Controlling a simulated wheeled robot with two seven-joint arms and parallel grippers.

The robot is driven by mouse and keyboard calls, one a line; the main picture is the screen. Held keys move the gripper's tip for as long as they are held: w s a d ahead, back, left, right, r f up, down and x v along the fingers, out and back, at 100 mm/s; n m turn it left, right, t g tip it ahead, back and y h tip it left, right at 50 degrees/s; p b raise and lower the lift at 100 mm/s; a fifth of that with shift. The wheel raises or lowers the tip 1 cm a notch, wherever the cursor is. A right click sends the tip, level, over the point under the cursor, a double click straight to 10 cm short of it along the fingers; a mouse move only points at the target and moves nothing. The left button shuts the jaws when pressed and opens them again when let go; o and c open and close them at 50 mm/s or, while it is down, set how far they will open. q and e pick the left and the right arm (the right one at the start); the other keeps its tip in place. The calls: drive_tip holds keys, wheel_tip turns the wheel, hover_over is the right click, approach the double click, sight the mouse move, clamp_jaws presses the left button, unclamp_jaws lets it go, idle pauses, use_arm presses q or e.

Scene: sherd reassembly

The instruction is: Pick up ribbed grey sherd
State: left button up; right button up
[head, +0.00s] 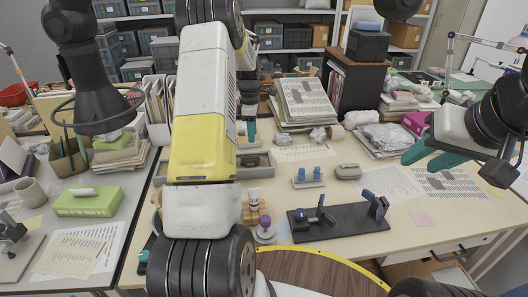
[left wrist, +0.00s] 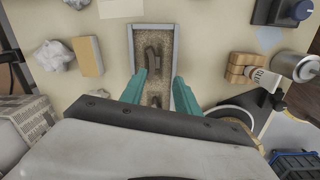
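In the left wrist view, a grey tray (left wrist: 172,42) holds brown grainy fill. A dark, elongated sherd (left wrist: 153,52) lies in its middle, and another dark piece (left wrist: 156,100) lies nearer, between my fingers. I cannot tell for sure which is the ribbed grey sherd. My left gripper (left wrist: 163,92) is open, its teal fingers apart over the near part of the tray, with nothing held. In the head view the tray (head: 268,158) is mostly hidden behind my left arm, with part of a teal finger showing above it. My right gripper (head: 428,152) is open and empty over the table's right side.
Wooden blocks (left wrist: 240,68), a white tube (left wrist: 262,78) and a metal cylinder (left wrist: 296,66) stand right of the tray. A tan block (left wrist: 88,56) and crumpled paper (left wrist: 53,55) lie left. A black stand (head: 340,222) is on the front table (head: 400,225).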

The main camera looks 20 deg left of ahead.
sight(250, 157)
use_arm(q)
drive_tip(key=f, duration=0.2)
drive_tip(key=a+f+n, duration=0.1)
drive_tip(key=f, duration=0.2)
drive_tip(key=w+a+f+n, duration=0.1)
drive_tip(key=f, duration=0.2)
drive_tip(key=shift+w+f+g, duration=0.1)
drive_tip(key=shift+f+g, duration=0.15)
drive_tip(key=shift+g, duration=0.05)
drive_tip(key=f, duration=0.5)
drive_tip(key=shift+w+a+f, duration=0.1)
drive_tip(key=shift+w+f, duration=0.05)
drive_tip(key=shift+w, duration=0.15)
clamp_jaws()
